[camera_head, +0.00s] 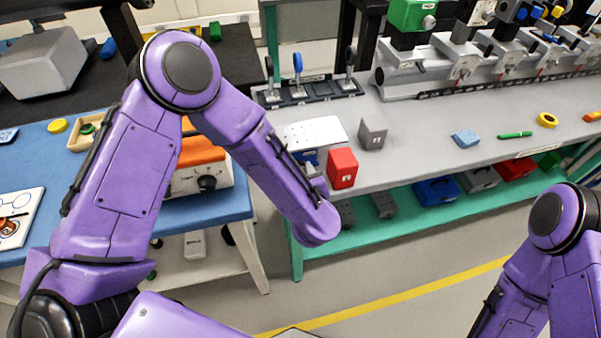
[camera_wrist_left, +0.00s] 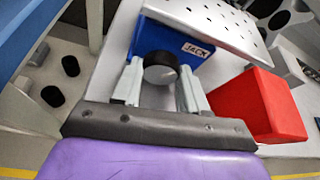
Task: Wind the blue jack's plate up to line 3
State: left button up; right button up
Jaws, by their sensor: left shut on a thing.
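The blue jack (camera_wrist_left: 190,46) stands on the grey bench, marked "JACK" on its front in the left wrist view. Its pale perforated plate (camera_wrist_left: 215,22) lies on top; the plate also shows in the head view (camera_head: 314,131). My left gripper (camera_wrist_left: 160,78) is at the jack's front, its two fingers on either side of the black knob (camera_wrist_left: 159,66) and shut on it. In the head view my left forearm hides most of the jack's front. No height lines can be made out. My right gripper is out of view; only my right arm shows.
A red block (camera_head: 342,168) stands close to the jack's right, and a grey block (camera_head: 372,133) is behind it. A rack with upright posts (camera_head: 308,90) is at the back. The bench (camera_head: 420,140) is clear between the grey block and a light-blue item (camera_head: 466,138).

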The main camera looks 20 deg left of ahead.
pick_arm(q)
jog(key=shift+w+d+m+g+y+b, duration=0.15)
jog(key=shift+m+g+y, duration=0.3)
jog(key=shift+m, duration=0.5)
jog(key=shift+m+g+y+b, duration=0.25)
jog(key=shift+m+y, duration=0.4)
jog(key=shift+m, duration=0.3)
jog(key=o, duration=0.8)
jog(key=b+v, duration=0.2)
jog(key=v, duration=0.8)
jog(key=shift+s+d+r, duration=0.1)
jog(key=shift+s+d, duration=0.1)
